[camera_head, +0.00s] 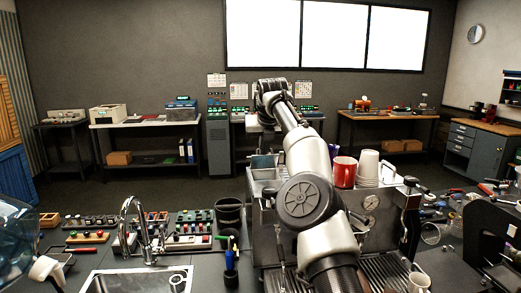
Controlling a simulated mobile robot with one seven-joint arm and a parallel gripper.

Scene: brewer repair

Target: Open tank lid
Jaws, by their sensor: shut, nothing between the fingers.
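The metal brewer (268,240) stands on the counter in the middle, partly hidden behind my arm. At its top left is an open-topped box section (264,174) with a dark blue-green panel (263,161) standing at its back; I cannot tell for certain whether this is the tank and its lid. My arm reaches up and away over the brewer. My gripper (256,124) is at the far end, small in the picture, above and behind the box section. It is shut and empty, apart from the panel as far as I can see. Its fingertips are hard to make out.
A red cup (344,172) and stacked white cups (368,168) stand on the brewer's top, right of my arm. Left are a black bin (229,214), a tap (133,220) above a sink, and button panels (190,230). Clutter covers the right counter. Worktables line the back wall.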

